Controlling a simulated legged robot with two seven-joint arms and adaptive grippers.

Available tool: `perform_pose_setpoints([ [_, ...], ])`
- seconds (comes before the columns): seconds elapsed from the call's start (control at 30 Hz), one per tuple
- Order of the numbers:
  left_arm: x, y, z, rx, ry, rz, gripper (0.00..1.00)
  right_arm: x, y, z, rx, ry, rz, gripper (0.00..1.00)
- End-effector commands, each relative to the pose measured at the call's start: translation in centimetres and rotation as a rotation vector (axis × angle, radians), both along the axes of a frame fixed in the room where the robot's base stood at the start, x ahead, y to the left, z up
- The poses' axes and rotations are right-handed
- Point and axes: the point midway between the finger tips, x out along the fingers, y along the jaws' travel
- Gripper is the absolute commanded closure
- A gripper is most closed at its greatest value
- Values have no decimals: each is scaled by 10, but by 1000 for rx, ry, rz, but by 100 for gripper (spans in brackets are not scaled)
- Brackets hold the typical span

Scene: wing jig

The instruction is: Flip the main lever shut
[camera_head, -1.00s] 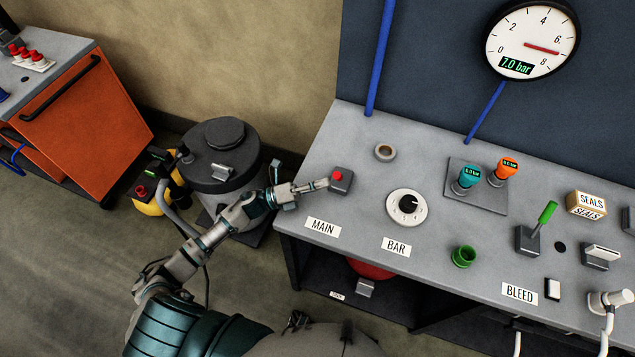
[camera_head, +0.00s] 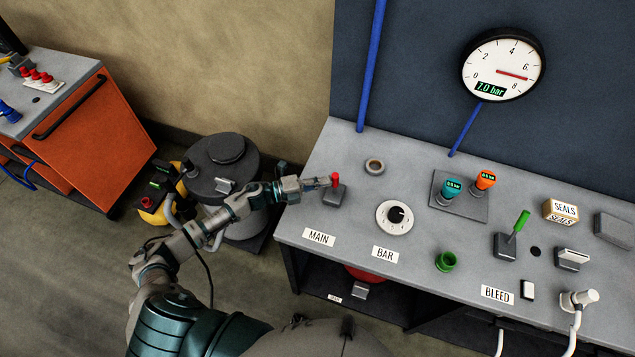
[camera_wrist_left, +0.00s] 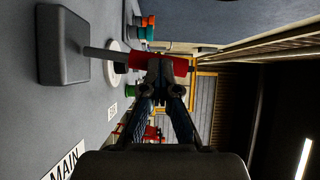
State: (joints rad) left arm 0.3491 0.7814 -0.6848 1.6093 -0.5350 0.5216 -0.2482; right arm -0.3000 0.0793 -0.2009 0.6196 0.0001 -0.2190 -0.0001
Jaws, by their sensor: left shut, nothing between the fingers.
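The main lever (camera_head: 335,180) has a red grip and a grey base, and stands near the bench's left end behind the MAIN label (camera_head: 319,238). In the left wrist view its grey base (camera_wrist_left: 63,45), thin rod and red grip (camera_wrist_left: 181,66) show, with the rod standing roughly straight out from the bench. My left gripper (camera_head: 326,182) is shut with nothing between its fingers. Its fingertips (camera_wrist_left: 160,70) are right at the red grip and overlap part of it; whether they touch is hard to tell. My right gripper is not in view.
Right of the lever on the grey bench (camera_head: 345,150) are a black-and-white dial (camera_head: 395,217), teal and orange knobs (camera_head: 485,180), a green cup (camera_head: 446,261) and a green-handled lever (camera_head: 518,222). The gauge (camera_head: 503,65) reads 7.0 bar. A dark drum (camera_head: 220,165) stands left.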

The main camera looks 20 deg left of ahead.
Motion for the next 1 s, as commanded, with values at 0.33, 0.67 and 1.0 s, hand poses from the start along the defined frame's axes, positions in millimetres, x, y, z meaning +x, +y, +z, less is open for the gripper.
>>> perform_pose_setpoints([
  [0.33, 30, -2, 3, -6, 19, -8, 100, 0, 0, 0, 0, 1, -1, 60],
  [0.67, 50, 0, 1, -7, 19, -7, 100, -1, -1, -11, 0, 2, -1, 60],
  [1.0, 56, -2, 1, -6, 21, -7, 100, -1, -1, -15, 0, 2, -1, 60],
])
